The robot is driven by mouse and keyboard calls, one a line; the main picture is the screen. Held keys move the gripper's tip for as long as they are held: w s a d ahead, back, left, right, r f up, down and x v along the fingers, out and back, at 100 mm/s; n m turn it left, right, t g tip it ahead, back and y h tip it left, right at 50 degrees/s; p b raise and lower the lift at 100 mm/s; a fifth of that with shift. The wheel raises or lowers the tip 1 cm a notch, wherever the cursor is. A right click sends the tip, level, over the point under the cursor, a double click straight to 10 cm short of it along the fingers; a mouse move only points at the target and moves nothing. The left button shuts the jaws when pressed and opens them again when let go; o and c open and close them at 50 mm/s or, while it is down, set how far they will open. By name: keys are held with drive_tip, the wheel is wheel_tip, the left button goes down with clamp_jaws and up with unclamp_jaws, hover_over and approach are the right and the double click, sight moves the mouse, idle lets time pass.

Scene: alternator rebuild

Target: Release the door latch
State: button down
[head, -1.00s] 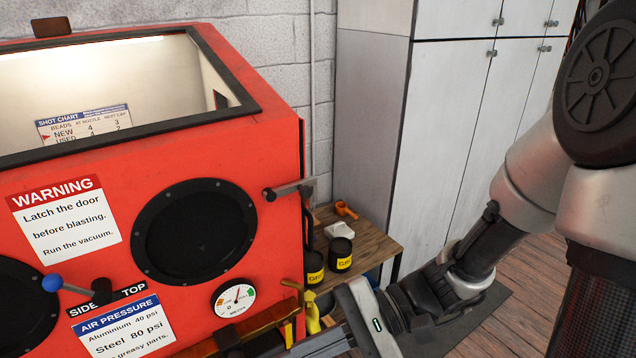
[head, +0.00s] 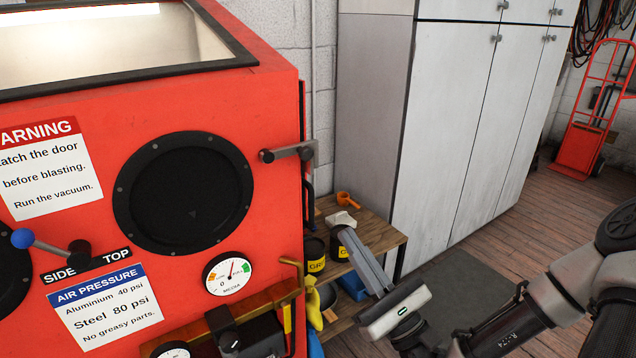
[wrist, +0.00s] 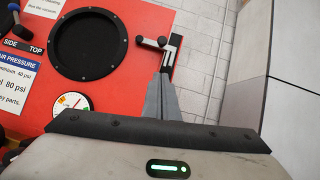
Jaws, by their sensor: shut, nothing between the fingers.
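The door latch (head: 287,154) is a grey lever with a dark round knob, mounted on the right edge of the red blast cabinet's front. It lies nearly level, its knob end toward the left. It also shows in the wrist view (wrist: 155,43), straight ahead of the fingertips. My gripper (head: 347,236) is shut and empty, right of and below the latch, with its fingers pointing up and left. In the wrist view its fingertips (wrist: 163,78) appear just below the latch, apart from it as far as I can tell. The door (head: 303,150) shows only as a thin edge.
A wooden shelf (head: 375,235) with black jars and an orange cup stands behind my gripper. Grey cabinets (head: 450,130) stand behind it. The blast cabinet's round glove port (head: 185,192) and gauge (head: 228,273) are left of the latch. Open floor lies to the right.

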drive_tip(key=s+r+x, duration=0.1)
drive_tip(key=r+x, duration=0.1)
drive_tip(key=x, duration=1)
drive_tip(key=shift+r, duration=0.35)
